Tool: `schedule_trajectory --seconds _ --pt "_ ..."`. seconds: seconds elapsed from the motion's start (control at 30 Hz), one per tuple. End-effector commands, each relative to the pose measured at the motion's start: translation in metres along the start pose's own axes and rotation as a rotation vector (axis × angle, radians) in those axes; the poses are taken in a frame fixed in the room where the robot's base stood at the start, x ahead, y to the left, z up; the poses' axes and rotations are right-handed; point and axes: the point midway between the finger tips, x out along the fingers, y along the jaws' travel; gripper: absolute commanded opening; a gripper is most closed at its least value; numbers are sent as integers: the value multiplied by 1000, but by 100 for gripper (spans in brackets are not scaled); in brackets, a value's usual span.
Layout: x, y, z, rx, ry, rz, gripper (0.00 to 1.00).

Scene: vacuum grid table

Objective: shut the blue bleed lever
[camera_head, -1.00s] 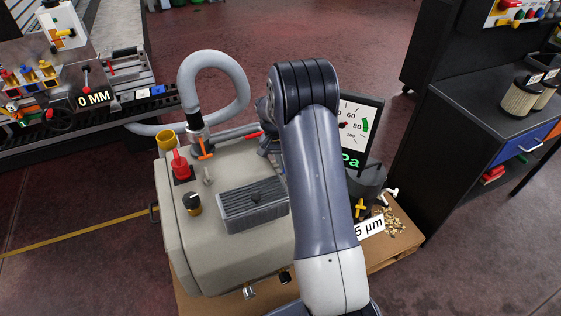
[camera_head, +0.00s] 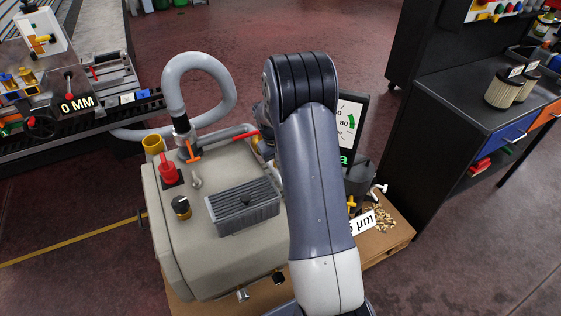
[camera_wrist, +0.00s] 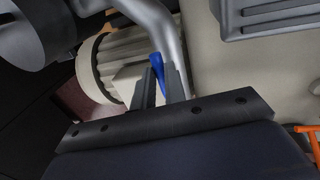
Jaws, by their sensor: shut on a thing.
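In the wrist view the blue bleed lever (camera_wrist: 157,66) shows as a short blue piece between the two dark fingers of my gripper (camera_wrist: 161,76). The fingers are shut on it, and only its upper part shows. It lies near a bent grey pipe (camera_wrist: 155,20) and a pale ribbed cylinder (camera_wrist: 110,60). In the head view my arm hides both the lever and my gripper, and the beige pump unit (camera_head: 215,265) stands to the left of the arm.
A red lever (camera_head: 168,170), an orange handle (camera_head: 193,153) and a black knob (camera_head: 181,207) stand on the pump. A gauge panel (camera_head: 347,120) is behind my arm. A dark cabinet (camera_head: 450,110) stands at right. Open floor (camera_head: 290,30) lies behind.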

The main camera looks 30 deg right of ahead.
Motion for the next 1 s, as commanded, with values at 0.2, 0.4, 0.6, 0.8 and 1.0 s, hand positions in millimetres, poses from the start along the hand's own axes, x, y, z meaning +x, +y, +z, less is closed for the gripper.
schedule_trajectory --seconds 0.2,0.4,0.6,0.8,1.0 --pt "-1 1 -1 -7 5 1 0" --pt "-1 1 -1 -7 5 2 0" --pt "0 1 -1 -6 4 1 29" --pt "0 0 0 -6 2 1 34" --pt "-7 0 -1 -5 4 1 34"
